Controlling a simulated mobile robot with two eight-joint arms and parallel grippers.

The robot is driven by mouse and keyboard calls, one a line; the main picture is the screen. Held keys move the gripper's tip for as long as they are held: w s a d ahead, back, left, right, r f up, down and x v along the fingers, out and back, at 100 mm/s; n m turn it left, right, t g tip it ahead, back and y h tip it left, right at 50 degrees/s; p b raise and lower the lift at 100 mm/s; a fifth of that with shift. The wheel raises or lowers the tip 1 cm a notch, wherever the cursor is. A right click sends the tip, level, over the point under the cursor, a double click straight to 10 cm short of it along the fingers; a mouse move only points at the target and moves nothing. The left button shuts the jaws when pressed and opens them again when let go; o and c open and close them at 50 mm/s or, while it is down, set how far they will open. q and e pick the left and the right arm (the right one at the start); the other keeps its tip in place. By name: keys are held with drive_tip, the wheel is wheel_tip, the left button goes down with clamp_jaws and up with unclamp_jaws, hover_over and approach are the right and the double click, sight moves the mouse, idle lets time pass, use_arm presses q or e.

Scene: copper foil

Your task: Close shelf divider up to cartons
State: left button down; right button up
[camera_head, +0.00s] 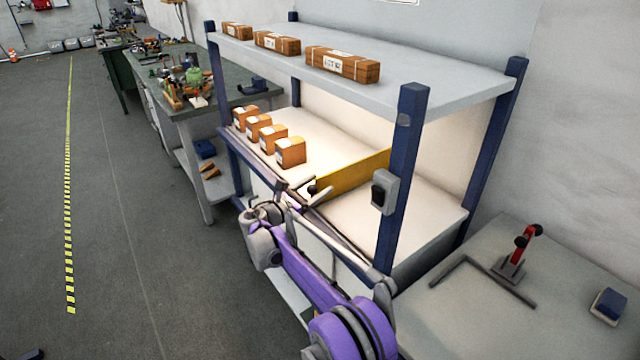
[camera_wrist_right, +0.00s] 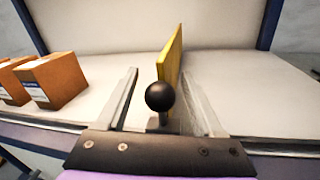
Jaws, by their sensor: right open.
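The yellow shelf divider (camera_head: 355,173) stands upright on the white middle shelf, running from front to back. A black round knob (camera_wrist_right: 160,96) is at its front end; the knob also shows small in the head view (camera_head: 312,187). Several brown cartons (camera_head: 291,151) stand in a row to the left of the divider, with bare shelf between them and it. In the right wrist view the nearest carton (camera_wrist_right: 52,80) is at the left. My right gripper (camera_head: 301,187) is open, with its fingers on either side of the knob and divider front. My left gripper is not in view.
A blue shelf post (camera_head: 402,180) with a grey box (camera_head: 384,191) stands to the right of my right gripper. The upper shelf (camera_head: 440,82) carries long cartons (camera_head: 343,65) above. The shelf right of the divider (camera_head: 420,212) is bare.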

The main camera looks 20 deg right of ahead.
drive_tip(key=shift+w+d, duration=0.3)
drive_tip(key=shift+d, duration=0.25)
clamp_jaws()
drive_tip(key=shift+a, duration=0.1)
idle(1.0)
